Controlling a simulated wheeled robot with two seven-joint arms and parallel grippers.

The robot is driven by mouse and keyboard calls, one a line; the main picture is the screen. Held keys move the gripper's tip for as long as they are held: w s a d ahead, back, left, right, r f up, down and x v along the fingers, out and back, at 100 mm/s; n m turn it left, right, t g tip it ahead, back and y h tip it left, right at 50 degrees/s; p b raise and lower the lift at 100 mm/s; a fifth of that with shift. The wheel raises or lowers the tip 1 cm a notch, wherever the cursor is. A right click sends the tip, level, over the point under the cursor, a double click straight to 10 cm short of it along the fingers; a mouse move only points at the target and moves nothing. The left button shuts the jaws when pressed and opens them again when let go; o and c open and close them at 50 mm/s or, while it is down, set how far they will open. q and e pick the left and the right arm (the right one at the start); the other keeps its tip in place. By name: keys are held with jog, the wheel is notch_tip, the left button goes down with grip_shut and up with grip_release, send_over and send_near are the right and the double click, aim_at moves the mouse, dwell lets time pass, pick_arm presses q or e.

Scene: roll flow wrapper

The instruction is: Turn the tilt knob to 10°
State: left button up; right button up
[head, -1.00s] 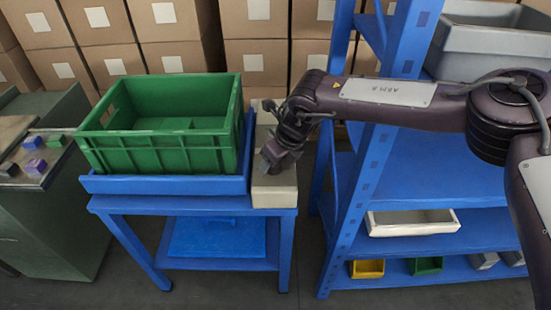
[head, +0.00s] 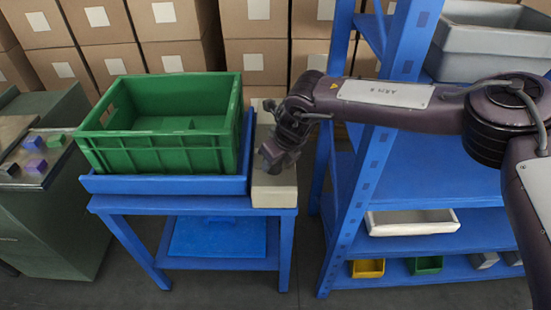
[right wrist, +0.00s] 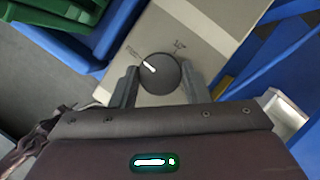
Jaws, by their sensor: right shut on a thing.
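The tilt knob (right wrist: 165,76) is a round dark knob on a pale control box (right wrist: 200,30) in the right wrist view. Its white pointer line aims to the upper left, towards a small label there that is too small to read. In the head view, my right gripper (head: 268,160) is over the control box (head: 274,191) and hides the knob. My left gripper is out of view.
A green crate (head: 160,155) sits in a blue tilting tray (head: 165,185) on a blue stand, left of the control box. A blue shelf rack (head: 345,200) stands close on the right. A green cabinet (head: 60,220) is at the left, and stacked cartons (head: 255,60) stand behind.

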jog(key=shift+m, duration=0.7)
jog(key=m+h, duration=0.1)
jog(key=m, duration=0.1)
jog(key=m+t+h+p, duration=0.1)
jog(key=m, duration=0.1)
jog(key=shift+a+m, duration=0.2)
jog(key=shift+m, duration=0.1)
jog(key=m+h+p, duration=0.1)
jog(key=m, duration=0.2)
jog(key=shift+a+m, duration=0.1)
jog(key=shift+m, duration=0.2)
jog(key=shift+m+h, duration=0.6)
jog(key=shift+m, duration=0.3)
jog(key=shift+a+m+h, duration=0.1)
jog(key=shift+m+h, duration=0.2)
jog(key=shift+m, duration=0.6)
jog(key=shift+m+g+h, duration=0.3)
jog(key=shift+m, duration=0.8)
jog(key=shift+m+h, duration=0.3)
jog(key=shift+m, duration=0.3)
jog(key=shift+g, duration=0.3)
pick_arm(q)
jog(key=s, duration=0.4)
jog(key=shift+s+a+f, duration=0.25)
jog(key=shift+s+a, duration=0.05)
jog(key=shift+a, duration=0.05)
